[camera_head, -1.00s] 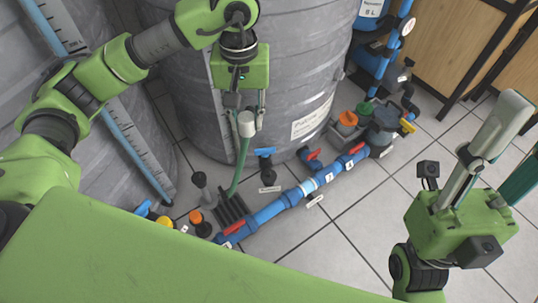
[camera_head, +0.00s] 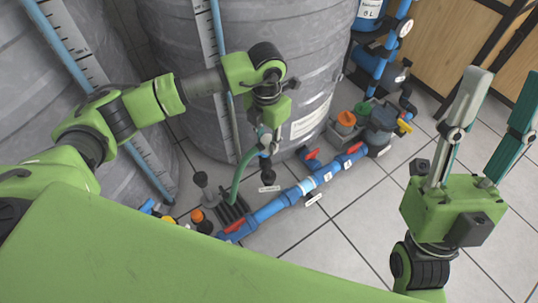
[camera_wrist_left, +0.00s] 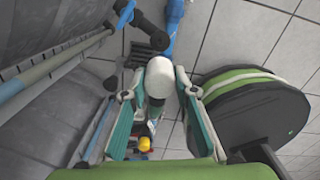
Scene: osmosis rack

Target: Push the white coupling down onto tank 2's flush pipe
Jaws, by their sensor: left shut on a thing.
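The white coupling (camera_wrist_left: 158,78) sits between the fingers of my left gripper (camera_wrist_left: 158,92) in the left wrist view. That gripper is shut on it. In the head view my left gripper (camera_head: 265,138) points down in front of the large grey tank (camera_head: 300,70), and largely hides the coupling. A green hose (camera_head: 237,172) rises from the floor grate and curves up to the grip. A dark pipe fitting (camera_head: 265,166) shows directly below; whether the coupling touches it, I cannot tell. My right gripper (camera_head: 491,120) is open and empty, its fingers spread upward.
A blue pipe run with red-handled valves (camera_head: 308,186) crosses the floor in front of the tank. A floor grate (camera_head: 232,210) and a pump unit with orange and green caps (camera_head: 365,123) stand near it. Open tiled floor (camera_head: 340,240) lies in front.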

